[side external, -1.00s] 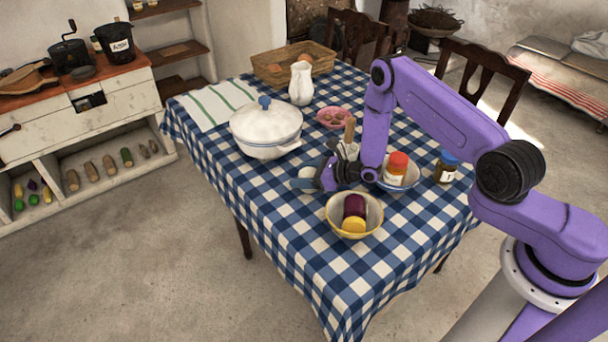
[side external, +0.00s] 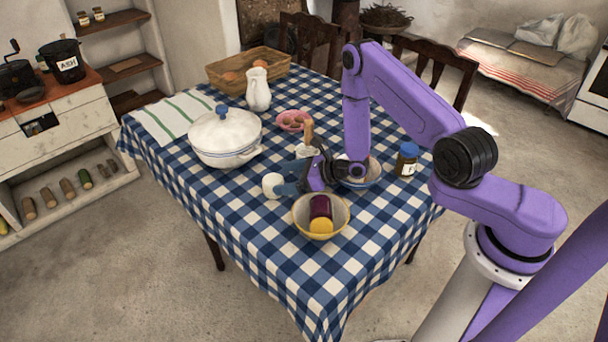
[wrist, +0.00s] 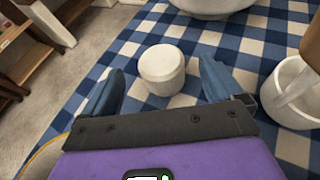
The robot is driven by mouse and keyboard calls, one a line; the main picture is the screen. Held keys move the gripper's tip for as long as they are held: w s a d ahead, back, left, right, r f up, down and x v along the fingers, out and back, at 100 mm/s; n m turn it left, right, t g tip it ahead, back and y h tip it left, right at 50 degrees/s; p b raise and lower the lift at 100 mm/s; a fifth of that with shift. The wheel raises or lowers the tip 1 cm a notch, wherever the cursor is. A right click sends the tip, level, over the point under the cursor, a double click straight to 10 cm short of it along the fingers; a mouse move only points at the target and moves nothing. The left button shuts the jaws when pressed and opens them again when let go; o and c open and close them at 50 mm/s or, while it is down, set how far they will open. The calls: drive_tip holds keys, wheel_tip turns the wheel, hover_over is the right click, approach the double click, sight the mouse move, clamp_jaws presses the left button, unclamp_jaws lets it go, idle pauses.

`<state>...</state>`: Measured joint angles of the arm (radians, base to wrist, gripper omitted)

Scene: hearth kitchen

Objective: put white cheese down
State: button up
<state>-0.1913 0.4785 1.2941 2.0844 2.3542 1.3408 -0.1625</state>
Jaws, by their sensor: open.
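The white cheese (wrist: 162,68) is a short white cylinder standing upright on the blue checked tablecloth (side external: 262,290). It also shows in the side external view (side external: 271,185), just left of my gripper. My gripper (wrist: 160,88) is open, with one blue finger on each side of the cheese and visible gaps between. The cheese stands near the fingertips, and neither finger touches it in the wrist view.
A yellow-rimmed bowl (side external: 299,217) with a purple and a yellow item stands in front of my gripper. A blue-rimmed bowl (side external: 374,178) is partly hidden behind it. A white lidded pot (side external: 226,140) stands behind left. The front cloth is clear.

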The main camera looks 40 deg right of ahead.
drive_tip(key=v, duration=0.5)
drive_tip(key=shift+s+d, duration=0.1)
drive_tip(key=shift+s, duration=0.05)
drive_tip(key=shift+a+r, duration=0.35)
drive_tip(key=shift+r, duration=0.05)
drive_tip(key=s+a+r+n+g+y, duration=0.7)
drive_tip(key=a+r+n+g, duration=0.35)
drive_tip(key=a+n, duration=0.25)
drive_tip(key=s+a+r+n+g+h, duration=0.2)
drive_tip(key=s+r+n+g, duration=0.2)
drive_tip(key=s+n+g, duration=0.4)
drive_tip(key=s+d+r+n+h, duration=0.2)
drive_tip(key=s+n+h, duration=0.25)
drive_tip(key=s, duration=0.25)
drive_tip(key=s+d+r+n+h, duration=0.1)
drive_tip(key=s+d+n+h, duration=0.2)
drive_tip(key=s+n, duration=0.25)
drive_tip(key=s+d+r+n+t+h, duration=0.4)
drive_tip(key=d+n+t, duration=0.3)
drive_tip(key=n, duration=0.4)
drive_tip(key=shift+s+d, duration=0.3)
drive_tip(key=shift+d, duration=0.15)
